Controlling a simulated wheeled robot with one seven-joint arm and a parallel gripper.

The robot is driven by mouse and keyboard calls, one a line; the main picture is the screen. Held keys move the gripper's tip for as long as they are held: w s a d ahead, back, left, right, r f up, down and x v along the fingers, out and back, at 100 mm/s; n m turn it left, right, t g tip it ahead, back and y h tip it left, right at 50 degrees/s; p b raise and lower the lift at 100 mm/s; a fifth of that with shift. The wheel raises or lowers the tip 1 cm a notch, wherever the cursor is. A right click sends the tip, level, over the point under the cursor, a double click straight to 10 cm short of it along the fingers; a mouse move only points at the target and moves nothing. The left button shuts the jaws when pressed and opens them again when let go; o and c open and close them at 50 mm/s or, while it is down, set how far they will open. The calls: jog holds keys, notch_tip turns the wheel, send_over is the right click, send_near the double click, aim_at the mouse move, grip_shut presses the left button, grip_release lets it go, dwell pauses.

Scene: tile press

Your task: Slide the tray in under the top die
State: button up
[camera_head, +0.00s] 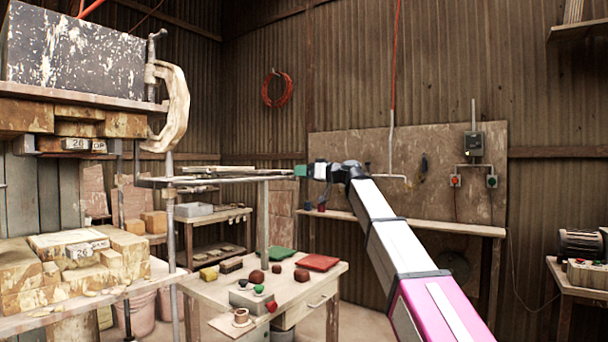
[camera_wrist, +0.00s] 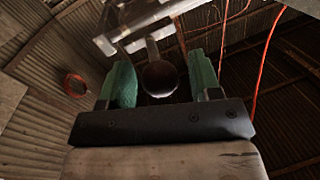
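The top die (camera_head: 80,129), a worn tan block with a label reading 26, hangs under a plank at the left of the head view. A thin flat tray (camera_head: 235,179) on a metal frame lies level to its right, below its height. My gripper (camera_head: 301,171) is at the tray's right end. In the wrist view, my gripper (camera_wrist: 160,84) is open, with green fingers on either side of a dark round knob (camera_wrist: 160,78) on a stem. A gap shows on both sides of the knob. The stem runs toward pale metal parts (camera_wrist: 128,22) above.
A lower die (camera_head: 80,270) with a 26 label stands below the top die. A clamp (camera_head: 176,105) holds the press's right edge. A work table (camera_head: 215,290) with clay lumps, coloured pads and small tools stands beneath the tray. A bench (camera_head: 440,224) runs along the back wall.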

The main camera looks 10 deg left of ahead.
grip_shut()
jog(key=s+a, duration=0.4)
jog(key=s, duration=0.7)
jog(key=s+a, duration=0.5)
jog(key=s, duration=0.7)
jog(key=s+a, duration=0.5)
jog(key=s, duration=0.7)
jog(key=shift+a, duration=0.2)
jog(key=shift+o, duration=0.8)
grip_release()
jog(key=s+d, duration=0.2)
jog(key=d, duration=0.8)
jog(key=shift+d, duration=0.3)
jog(key=shift+c, duration=0.2)
